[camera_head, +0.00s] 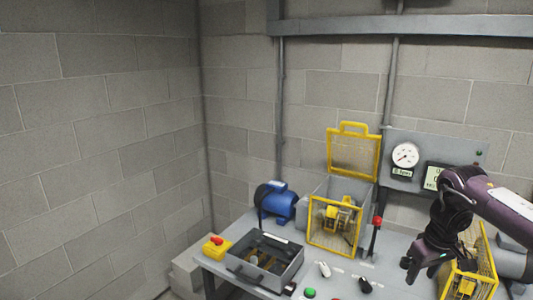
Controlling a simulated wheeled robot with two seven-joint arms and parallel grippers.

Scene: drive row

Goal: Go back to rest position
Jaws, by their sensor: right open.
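My right gripper (411,268) shows at the lower right, at the end of my dark arm that comes in from the right. It points down above the grey table (398,284), just left of a yellow mesh guard (485,258). The gripper is open, and I see nothing between its fingers. My left gripper is not in the view.
On the table are a blue motor (279,204), a yellow box with a red button (217,246), a grey open tray (276,274), a yellow-framed cage with its lid raised (353,148), and a red-topped lever (375,235). A gauge panel (405,155) stands behind.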

